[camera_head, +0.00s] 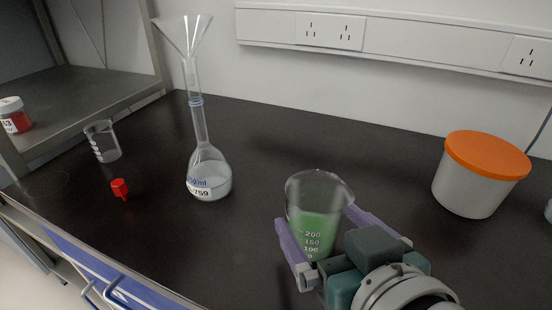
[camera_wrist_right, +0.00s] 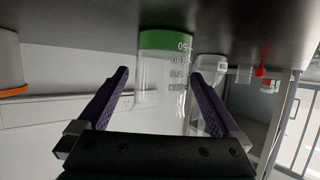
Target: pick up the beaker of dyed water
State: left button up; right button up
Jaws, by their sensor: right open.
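The beaker of dyed water (camera_head: 312,228) stands upright on the dark bench, with green liquid in its lower part and white volume marks. It also shows in the right wrist view (camera_wrist_right: 163,85), which is upside down. My right gripper (camera_head: 312,240) is open, with one purple finger on each side of the beaker. In the right wrist view its fingers (camera_wrist_right: 165,88) stand apart, with gaps to the glass on both sides. The lower part of the beaker is partly hidden by the gripper in the head view. My left gripper is not in view.
A volumetric flask (camera_head: 209,176) with a funnel (camera_head: 184,34) in its neck stands left of the beaker. A small empty beaker (camera_head: 103,142) and a red stopper (camera_head: 119,189) are farther left. A tub with an orange lid (camera_head: 487,155) stands at right. The bench behind the beaker is clear.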

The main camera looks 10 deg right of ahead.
aim_at(304, 204)
jog(key=x, duration=0.4)
jog(key=shift+w+a+b, duration=0.15)
jog(key=shift+w+b, duration=0.15)
jog(key=shift+w, duration=0.1)
jog(key=c, duration=1.3)
